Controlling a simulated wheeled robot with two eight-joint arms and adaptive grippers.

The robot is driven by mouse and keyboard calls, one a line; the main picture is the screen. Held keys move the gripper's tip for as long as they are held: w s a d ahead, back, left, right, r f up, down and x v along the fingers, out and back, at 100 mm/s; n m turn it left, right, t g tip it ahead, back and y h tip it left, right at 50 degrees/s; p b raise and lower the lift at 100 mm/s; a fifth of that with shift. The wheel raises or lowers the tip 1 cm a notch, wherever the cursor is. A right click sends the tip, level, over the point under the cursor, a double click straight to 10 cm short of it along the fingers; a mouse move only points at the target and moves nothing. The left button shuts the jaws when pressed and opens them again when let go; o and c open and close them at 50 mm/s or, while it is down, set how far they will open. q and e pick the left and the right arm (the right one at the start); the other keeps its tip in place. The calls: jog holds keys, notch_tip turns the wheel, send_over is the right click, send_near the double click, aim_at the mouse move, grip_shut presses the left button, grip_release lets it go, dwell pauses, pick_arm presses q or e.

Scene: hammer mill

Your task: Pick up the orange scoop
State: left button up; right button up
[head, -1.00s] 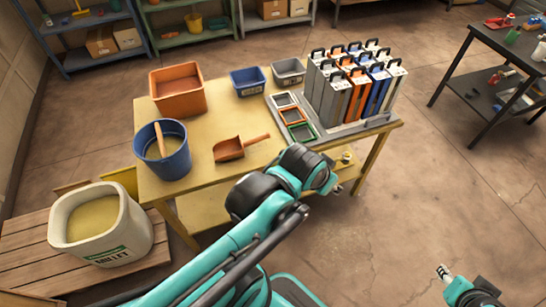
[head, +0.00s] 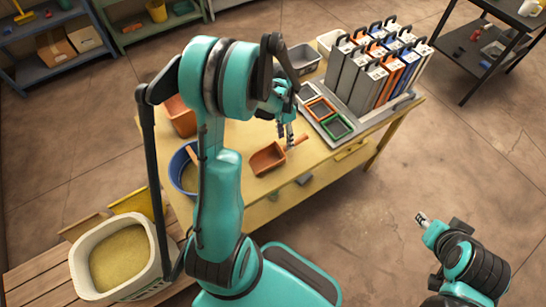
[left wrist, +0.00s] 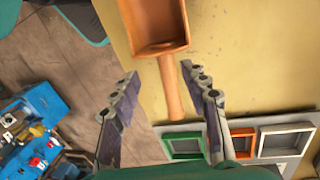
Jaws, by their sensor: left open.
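The orange scoop (head: 268,158) lies on the yellow table (head: 262,197), its handle pointing right. My left gripper (head: 287,139) points down over the handle. In the left wrist view the scoop (left wrist: 158,28) has its bowl at the top, and its handle runs down into the gap between the open fingers of my left gripper (left wrist: 160,76). A gap shows on both sides of the handle, and I cannot tell the fingers' height above the table. My right gripper (head: 422,219) is low at the right, away from the table; its jaws are too small to read.
Framed screens (head: 320,109) and a rack of upright panels (head: 368,70) stand right of the scoop. A blue bucket (head: 180,172) and an orange bin (head: 180,118) are to its left, partly behind my arm. A millet tub (head: 85,262) is at lower left.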

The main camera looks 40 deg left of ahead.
aim_at(285, 147)
pick_arm(q)
jog(key=shift+d+f, duration=0.15)
jog(key=shift+f, duration=0.6)
notch_tip(285, 147, down, 6)
jog(key=b, duration=0.3)
jog(key=shift+s+r, duration=0.1)
jog(key=shift+r, duration=0.15)
grip_shut()
